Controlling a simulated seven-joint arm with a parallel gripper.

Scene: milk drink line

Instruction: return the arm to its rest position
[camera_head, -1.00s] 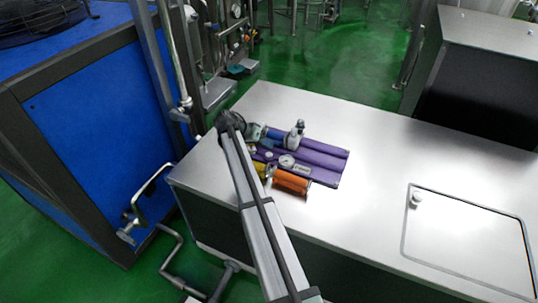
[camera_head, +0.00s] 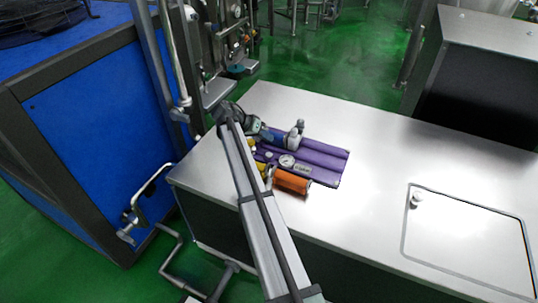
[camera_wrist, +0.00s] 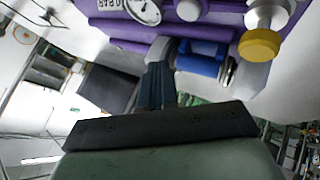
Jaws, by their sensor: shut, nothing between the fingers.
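My gripper (camera_wrist: 160,72) shows in the wrist view with its dark fingers together and nothing between them. It points toward the work surface items and appears apart from them, though the exact gap is hard to judge. In the head view my arm reaches up from the bottom edge to the left end of the steel table (camera_head: 370,170).
The wrist view shows a yellow cap (camera_wrist: 260,45). A blue cabinet (camera_head: 100,130) stands left. The table's right side is mostly clear.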

